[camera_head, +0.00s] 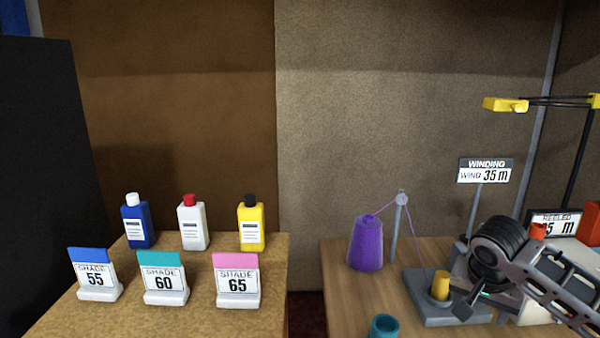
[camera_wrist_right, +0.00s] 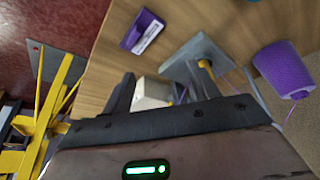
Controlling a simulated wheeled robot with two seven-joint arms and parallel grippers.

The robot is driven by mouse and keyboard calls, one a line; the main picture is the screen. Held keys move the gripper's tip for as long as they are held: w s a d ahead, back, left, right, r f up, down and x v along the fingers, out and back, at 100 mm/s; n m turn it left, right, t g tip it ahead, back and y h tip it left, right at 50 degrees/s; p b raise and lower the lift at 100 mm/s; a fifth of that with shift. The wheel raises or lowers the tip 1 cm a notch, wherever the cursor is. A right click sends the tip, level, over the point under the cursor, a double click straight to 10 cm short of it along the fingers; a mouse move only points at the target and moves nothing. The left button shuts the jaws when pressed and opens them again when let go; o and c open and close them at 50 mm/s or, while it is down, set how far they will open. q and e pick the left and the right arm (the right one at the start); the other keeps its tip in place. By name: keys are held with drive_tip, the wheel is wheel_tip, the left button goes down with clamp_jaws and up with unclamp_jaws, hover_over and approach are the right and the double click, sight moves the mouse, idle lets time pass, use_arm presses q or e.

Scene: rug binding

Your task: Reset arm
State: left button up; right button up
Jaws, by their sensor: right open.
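My right arm comes in from the right in the head view. Its right gripper (camera_head: 472,298) is over the winding station on the right table, close to the yellow spindle (camera_head: 440,286). In the right wrist view the fingers of the right gripper (camera_wrist_right: 163,88) stand apart. A pale block (camera_wrist_right: 150,93) shows between them, and I cannot tell whether it touches them. The grey winder base (camera_wrist_right: 204,50) lies beyond. My left gripper is not in view.
A purple yarn cone (camera_head: 367,243) stands left of the winder, its thread running over a post (camera_head: 398,225). A teal cup (camera_head: 384,326) is at the front. A winding sign (camera_head: 485,172) stands behind. Bottles and shade cards (camera_head: 164,284) occupy the left table (camera_head: 130,322).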

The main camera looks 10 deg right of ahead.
drive_tip(key=s+a+f+n+y, duration=0.2)
drive_tip(key=s+a+f+n, duration=0.2)
drive_tip(key=a+f, duration=0.3)
drive_tip(key=s+a+f+n+y, duration=0.1)
drive_tip(key=s+a+f+n, duration=0.35)
drive_tip(key=a, duration=0.45)
drive_tip(key=s+a+f+n, duration=0.1)
drive_tip(key=s+a+n, duration=0.15)
drive_tip(key=s, duration=1.25)
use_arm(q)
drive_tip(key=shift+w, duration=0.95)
use_arm(e)
drive_tip(key=w+a+f+t+y, duration=0.2)
drive_tip(key=w+a+f+t, duration=0.1)
drive_tip(key=w+f+t, duration=0.3)
drive_tip(key=shift+a+f+n+y, duration=0.3)
drive_tip(key=shift+a+f+n, duration=0.1)
drive_tip(key=shift+f, duration=0.4)
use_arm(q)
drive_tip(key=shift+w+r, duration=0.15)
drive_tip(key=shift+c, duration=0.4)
use_arm(e)
drive_tip(key=shift+w+a+f+t+y, duration=0.15)
drive_tip(key=shift+a+t+y, duration=0.2)
drive_tip(key=shift+t, duration=0.25)
drive_tip(key=shift+c, duration=0.3)
